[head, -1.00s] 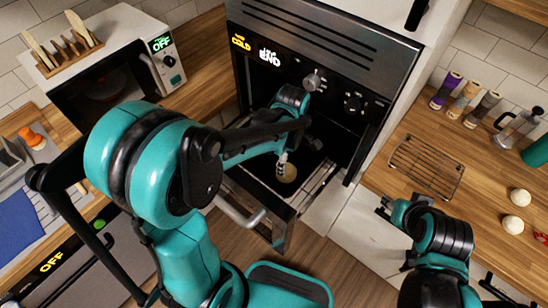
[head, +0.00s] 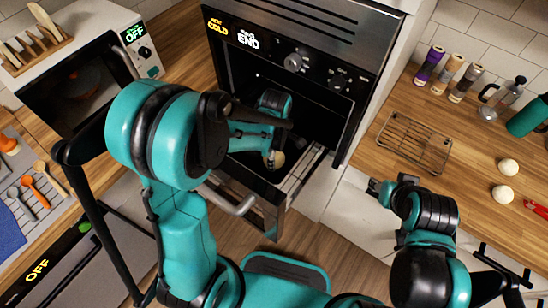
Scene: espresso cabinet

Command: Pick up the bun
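A pale round bun (head: 278,160) lies low inside the open oven (head: 262,188), partly hidden by my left gripper. My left gripper (head: 269,158) reaches down into the oven from the left, with its fingertips at the bun's left side. Whether the fingers touch or close on it is too small to tell. My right gripper (head: 376,188) is away from the bun, low in front of the right counter. Its fingers are small and I cannot tell whether they are open.
The oven door is lowered, with its handle (head: 232,200) in front. On the right counter are a wire rack (head: 414,143), two pale round balls (head: 508,167), several spice jars (head: 447,75) and a French press (head: 502,98). A microwave (head: 75,85) stands at left.

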